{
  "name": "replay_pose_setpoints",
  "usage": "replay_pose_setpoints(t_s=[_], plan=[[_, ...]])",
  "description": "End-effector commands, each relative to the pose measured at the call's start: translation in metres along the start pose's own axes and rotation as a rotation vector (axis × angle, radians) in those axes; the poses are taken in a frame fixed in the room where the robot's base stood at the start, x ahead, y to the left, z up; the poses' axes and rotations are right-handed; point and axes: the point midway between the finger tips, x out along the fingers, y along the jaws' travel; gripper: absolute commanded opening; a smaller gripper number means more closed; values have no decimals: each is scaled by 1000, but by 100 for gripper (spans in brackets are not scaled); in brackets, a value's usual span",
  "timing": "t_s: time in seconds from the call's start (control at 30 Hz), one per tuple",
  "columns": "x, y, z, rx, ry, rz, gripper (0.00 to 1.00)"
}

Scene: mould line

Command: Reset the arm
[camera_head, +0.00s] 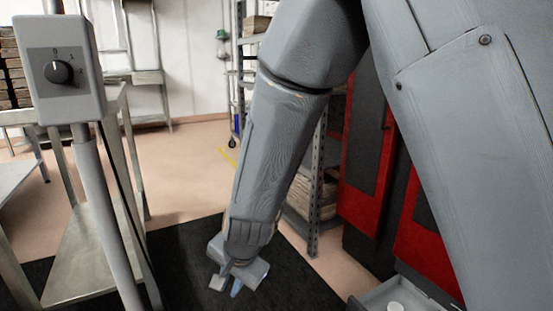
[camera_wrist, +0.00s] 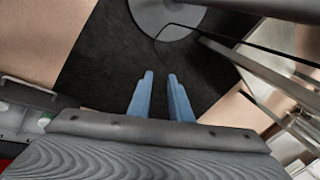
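My arm reaches down through the middle of the head view. My gripper (camera_head: 228,282) is at its lower end, pointing down over a dark floor mat (camera_head: 185,250). In the wrist view my gripper (camera_wrist: 160,88) shows two blue fingers with a clear gap between them. Nothing is between the fingers, and the dark mat (camera_wrist: 105,65) shows through the gap. The gripper is open and empty, apart from any object.
A grey box with a rotary knob (camera_head: 58,72) stands on a post at the left, beside a metal table (camera_head: 80,262). A shelf rack (camera_head: 316,190) and red-and-black cabinets (camera_head: 366,150) stand behind my arm. A round grey base (camera_wrist: 165,18) lies on the mat.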

Motion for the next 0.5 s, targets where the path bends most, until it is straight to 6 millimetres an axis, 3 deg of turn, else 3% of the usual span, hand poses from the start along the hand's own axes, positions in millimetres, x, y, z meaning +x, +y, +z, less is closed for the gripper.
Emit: replay_pose_setpoints(t_s=[0.03, 0.3, 0.5], plan=[[-21, 0, 11, -82, -26, -1, 18], [-113, 40, 69, -542, -177, 44, 18], [-157, 77, 92, -786, -247, 80, 18]])
